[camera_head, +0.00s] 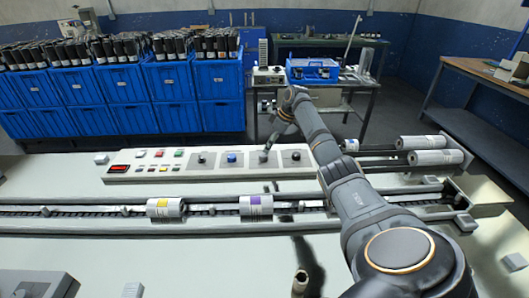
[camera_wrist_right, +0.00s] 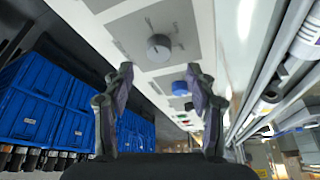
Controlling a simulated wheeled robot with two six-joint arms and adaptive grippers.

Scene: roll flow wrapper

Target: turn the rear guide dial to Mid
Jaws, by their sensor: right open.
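A sloped white control panel (camera_head: 130,172) carries a row of dials. In the head view these are a dark dial (camera_head: 202,158), a blue dial (camera_head: 232,157) and a rightmost dark dial (camera_head: 295,156). My right gripper (camera_head: 267,152) is over the panel between the blue and rightmost dials, partly covering that spot. In the wrist view its fingers (camera_wrist_right: 160,82) are open with nothing between them. A grey round dial (camera_wrist_right: 158,47) lies beyond the fingertips, apart from them. The labels are too small to read, so I cannot tell which is the rear guide dial.
A conveyor carries a yellow-marked roll (camera_head: 165,208) and a purple-marked roll (camera_head: 256,205) in front of the panel. Film rolls (camera_head: 435,157) sit at the right. Blue crates (camera_head: 130,85) stand behind. A red display (camera_head: 119,168) and buttons are on the panel's left.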

